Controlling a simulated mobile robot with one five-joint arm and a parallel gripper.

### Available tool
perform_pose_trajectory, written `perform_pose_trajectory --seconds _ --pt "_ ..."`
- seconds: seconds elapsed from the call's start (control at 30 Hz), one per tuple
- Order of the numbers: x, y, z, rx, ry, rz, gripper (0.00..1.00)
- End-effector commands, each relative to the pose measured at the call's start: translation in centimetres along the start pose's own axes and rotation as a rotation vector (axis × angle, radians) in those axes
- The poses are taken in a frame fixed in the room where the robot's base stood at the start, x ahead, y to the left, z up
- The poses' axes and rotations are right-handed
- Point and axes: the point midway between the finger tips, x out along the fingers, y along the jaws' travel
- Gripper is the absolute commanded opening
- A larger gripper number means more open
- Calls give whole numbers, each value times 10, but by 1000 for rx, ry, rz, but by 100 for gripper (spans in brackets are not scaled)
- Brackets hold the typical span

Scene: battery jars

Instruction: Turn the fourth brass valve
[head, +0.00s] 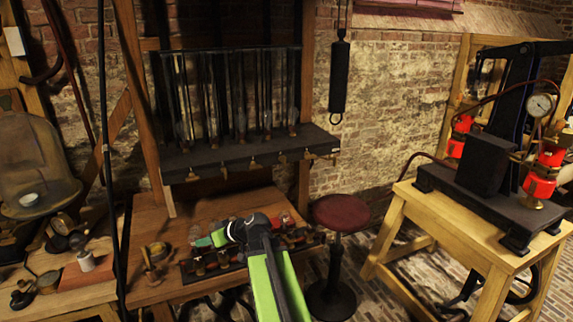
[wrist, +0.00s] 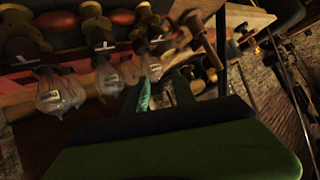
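A row of small brass valves hangs along the front edge of a black shelf (head: 240,150) in the head view. Counted from the left, the fourth brass valve (head: 282,158) is right of the shelf's middle; its handle angle is too small to tell. My gripper (head: 200,241) is well below the shelf, over the low bench, and points left, apart from the valves. In the wrist view my gripper (wrist: 162,82) shows two green fingers spread apart with nothing clearly held between them. I cannot pick out the valves for certain in the wrist view.
A wooden bench (head: 150,292) lies below the shelf. A red-topped stool (head: 341,212) stands to the right, near a wooden table (head: 445,215) with a press.

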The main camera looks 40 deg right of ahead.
Motion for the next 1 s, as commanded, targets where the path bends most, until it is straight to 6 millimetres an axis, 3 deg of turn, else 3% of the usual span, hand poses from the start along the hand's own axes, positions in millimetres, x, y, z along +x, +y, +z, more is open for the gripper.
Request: perform_pose_trajectory --seconds 0.03,0.1,0.2,0.3,0.4,0.5,0.67,1.0 --pt "-37 59 -24 -6 154 81 32" --pt "-93 127 -50 -31 340 211 32" --pt "-169 201 -63 -50 512 394 32" --pt "-226 247 -63 -55 603 531 32" --pt "-257 269 -60 -57 643 608 32" --pt "-266 275 -59 -58 655 630 32" --pt "-261 280 -65 -59 655 629 32" --pt "-211 322 -111 -59 654 625 32"
